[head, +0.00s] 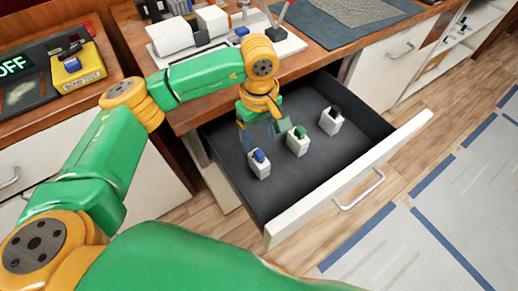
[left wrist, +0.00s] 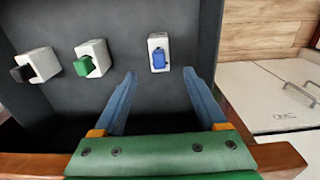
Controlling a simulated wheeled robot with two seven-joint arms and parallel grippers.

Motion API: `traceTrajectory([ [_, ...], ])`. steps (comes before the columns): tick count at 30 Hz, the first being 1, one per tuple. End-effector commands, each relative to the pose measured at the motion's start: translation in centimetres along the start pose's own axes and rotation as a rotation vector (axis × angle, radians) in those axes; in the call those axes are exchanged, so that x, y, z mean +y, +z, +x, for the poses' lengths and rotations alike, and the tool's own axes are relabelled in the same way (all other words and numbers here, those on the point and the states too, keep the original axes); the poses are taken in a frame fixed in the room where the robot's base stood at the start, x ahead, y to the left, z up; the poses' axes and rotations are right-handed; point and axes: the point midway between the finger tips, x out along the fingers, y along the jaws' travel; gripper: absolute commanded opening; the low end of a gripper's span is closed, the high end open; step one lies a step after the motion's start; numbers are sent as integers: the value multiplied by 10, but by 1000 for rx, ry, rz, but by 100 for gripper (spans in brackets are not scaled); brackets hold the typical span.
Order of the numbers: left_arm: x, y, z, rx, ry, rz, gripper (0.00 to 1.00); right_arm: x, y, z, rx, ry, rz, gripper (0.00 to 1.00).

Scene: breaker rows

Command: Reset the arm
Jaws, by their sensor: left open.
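My left arm (head: 205,75) comes in from the left and bends down over an open drawer. My left gripper (head: 264,130) is open and empty above the drawer's back left part. In the left wrist view its two blue fingers (left wrist: 158,76) are spread apart, with the blue-switch breaker (left wrist: 158,58) ahead between their tips. That breaker (head: 259,164) stands nearest the drawer's left front in the head view. A green-switch breaker (head: 298,143) and a black-switch breaker (head: 331,121) stand in a row to its right. My right gripper is not in view.
The drawer's white front (head: 350,185) sticks out over the wooden floor. A wooden counter (head: 313,57) above it carries a white device (head: 215,38) and a dark mat. A yellow-and-black box (head: 78,72) and an "OFF" display (head: 14,65) are at the left.

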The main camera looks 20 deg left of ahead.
Motion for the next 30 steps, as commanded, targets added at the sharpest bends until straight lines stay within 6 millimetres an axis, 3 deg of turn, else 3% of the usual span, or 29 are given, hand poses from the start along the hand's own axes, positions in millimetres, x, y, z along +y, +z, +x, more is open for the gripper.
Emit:
traceTrajectory([
  [4,0,0,-11,0,0,1,74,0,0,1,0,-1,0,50],
  [16,0,0,-13,0,0,1,74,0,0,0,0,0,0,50],
  [24,0,0,-74,0,0,0,74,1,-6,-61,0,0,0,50],
  [30,0,0,-102,0,0,0,74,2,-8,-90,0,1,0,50],
])
